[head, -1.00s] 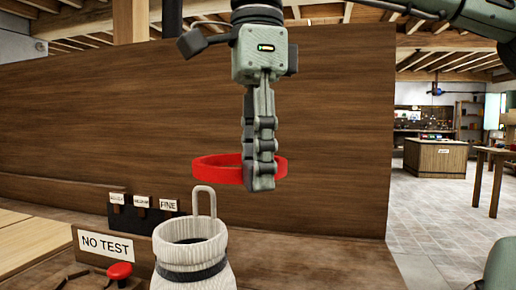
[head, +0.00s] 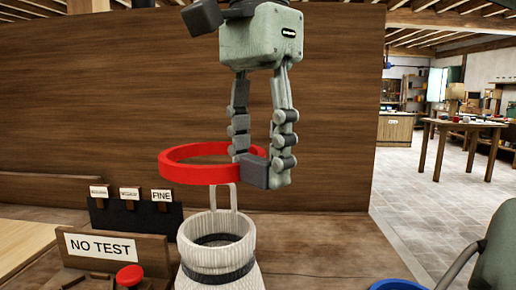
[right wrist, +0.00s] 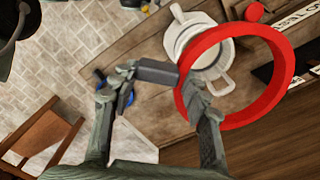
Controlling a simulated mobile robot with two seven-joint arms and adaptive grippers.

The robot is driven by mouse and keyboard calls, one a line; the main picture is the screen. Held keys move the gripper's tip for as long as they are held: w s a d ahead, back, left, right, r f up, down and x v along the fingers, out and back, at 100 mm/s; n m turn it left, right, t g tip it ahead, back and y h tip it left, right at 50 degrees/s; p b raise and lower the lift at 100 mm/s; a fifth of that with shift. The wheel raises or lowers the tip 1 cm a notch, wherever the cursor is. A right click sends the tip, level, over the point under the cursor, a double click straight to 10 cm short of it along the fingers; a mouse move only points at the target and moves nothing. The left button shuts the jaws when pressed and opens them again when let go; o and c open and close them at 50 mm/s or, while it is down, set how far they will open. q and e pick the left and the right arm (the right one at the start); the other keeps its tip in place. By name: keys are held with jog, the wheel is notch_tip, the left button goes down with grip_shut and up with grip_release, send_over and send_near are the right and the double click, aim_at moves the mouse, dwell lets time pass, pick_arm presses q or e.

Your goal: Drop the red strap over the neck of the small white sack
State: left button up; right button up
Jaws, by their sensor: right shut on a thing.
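The red strap (head: 195,173) is a stiff open ring, held roughly level above the sack. My right gripper (head: 257,168) points down with its fingertips closed on the strap's right side; the strap also shows in the right wrist view (right wrist: 240,31). The small white sack (head: 218,262) stands upright with an open round neck, a dark band and a tall loop at its back. The ring is above and apart from the neck, overlapping the loop's top in the picture. In the right wrist view the sack (right wrist: 182,38) shows partly through the ring. My left gripper is not in view.
A NO TEST sign (head: 100,247) and a red button (head: 130,275) are left of the sack. A dark rack with label cards (head: 160,195) stands behind them. A wooden wall (head: 90,90) closes off the back. A blue container (head: 397,285) is low at right.

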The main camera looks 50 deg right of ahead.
aim_at(259, 187)
jog(key=shift+f, duration=1.9)
jog(key=shift+f, duration=0.1)
jog(key=shift+f, duration=0.15)
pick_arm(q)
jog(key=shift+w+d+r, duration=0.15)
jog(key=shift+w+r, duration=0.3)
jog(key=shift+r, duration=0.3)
pick_arm(e)
jog(key=shift+f, duration=0.1)
pick_arm(q)
jog(key=shift+b, duration=0.3)
pick_arm(e)
jog(key=shift+f, duration=0.1)
